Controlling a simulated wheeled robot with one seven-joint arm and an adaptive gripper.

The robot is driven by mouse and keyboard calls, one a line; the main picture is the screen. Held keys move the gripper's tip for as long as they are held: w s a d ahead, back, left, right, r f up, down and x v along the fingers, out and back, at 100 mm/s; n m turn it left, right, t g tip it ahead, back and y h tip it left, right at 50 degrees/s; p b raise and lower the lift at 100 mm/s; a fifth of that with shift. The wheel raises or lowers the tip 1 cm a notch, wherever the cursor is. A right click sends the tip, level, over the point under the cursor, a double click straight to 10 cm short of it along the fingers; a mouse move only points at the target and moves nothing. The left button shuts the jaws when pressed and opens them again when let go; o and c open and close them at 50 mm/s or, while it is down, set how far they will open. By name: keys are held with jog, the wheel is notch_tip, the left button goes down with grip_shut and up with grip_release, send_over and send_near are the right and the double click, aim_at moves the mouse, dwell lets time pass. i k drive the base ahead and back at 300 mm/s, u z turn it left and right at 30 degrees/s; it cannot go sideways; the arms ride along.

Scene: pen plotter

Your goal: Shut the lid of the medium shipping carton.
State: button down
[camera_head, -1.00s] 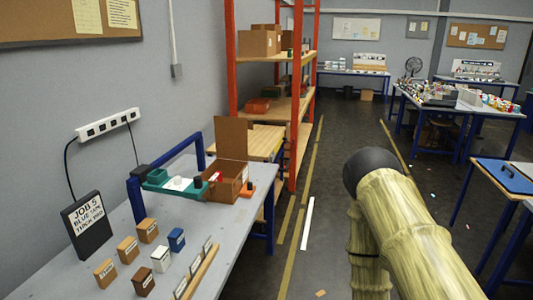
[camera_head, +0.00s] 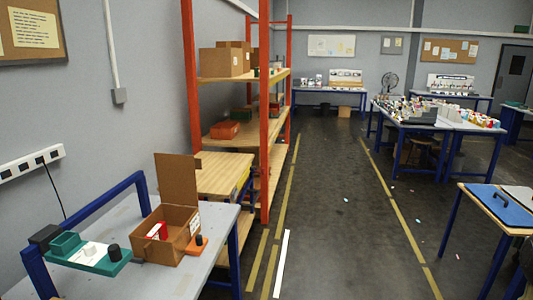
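A brown carton (camera_head: 178,246) stands on the grey bench (camera_head: 207,272) at the lower left, near the bench's far end. Its lid (camera_head: 177,183) is open and stands about upright at the back. A red item (camera_head: 157,230) and something white show inside the carton. Whether this is the medium carton I cannot tell from its size alone. My gripper and arm are not in this view.
A teal tray with a white and a black part (camera_head: 88,255) lies left of the carton. An orange item with a black knob (camera_head: 199,242) is at its right. An orange-framed shelf (camera_head: 265,120) stands beyond.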

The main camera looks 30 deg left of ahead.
aim_at(175, 175)
jog(key=u, duration=0.15)
jog(key=i, duration=1.15)
jog(key=u, duration=0.65)
